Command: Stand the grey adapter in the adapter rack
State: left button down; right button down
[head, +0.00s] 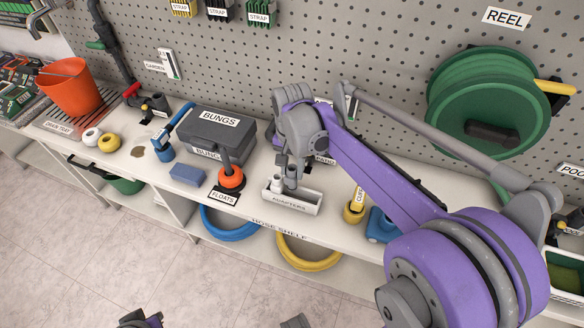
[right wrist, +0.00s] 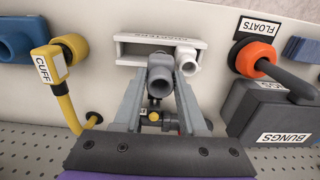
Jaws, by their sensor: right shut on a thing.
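The adapter rack (head: 291,205) is a white open tray labelled ADAPTERS on the hose shelf. It also shows in the right wrist view (right wrist: 126,50). My right gripper (head: 291,168) is over the rack, shut on the grey adapter (head: 290,181). In the right wrist view the grey adapter (right wrist: 160,82) sits between the two fingers, with its round open end showing. I cannot tell whether its lower end touches the rack. A white adapter (head: 277,183) stands at the rack's left end in the head view, close beside the grey one.
Left of the rack stand an orange float (head: 232,180), a blue block (head: 187,175) and the grey bungs case (head: 215,132). A yellow cuff piece (head: 354,212) stands to the right. The pegboard (head: 370,60) rises behind. Hoses hang below the shelf.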

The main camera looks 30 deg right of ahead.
dwell(0.3)
jog(key=shift+f+b, duration=1.5)
jog(key=shift+f, duration=1.05)
jog(key=shift+r, duration=0.15)
jog(key=shift+r+p, duration=0.5)
jog(key=shift+p, duration=0.05)
dwell(1.0)
jog(key=shift+f+b, duration=0.3)
jog(key=shift+f, duration=0.4)
jog(key=shift+r, duration=0.2)
jog(key=shift+r+p, duration=0.45)
jog(key=shift+p, duration=0.05)
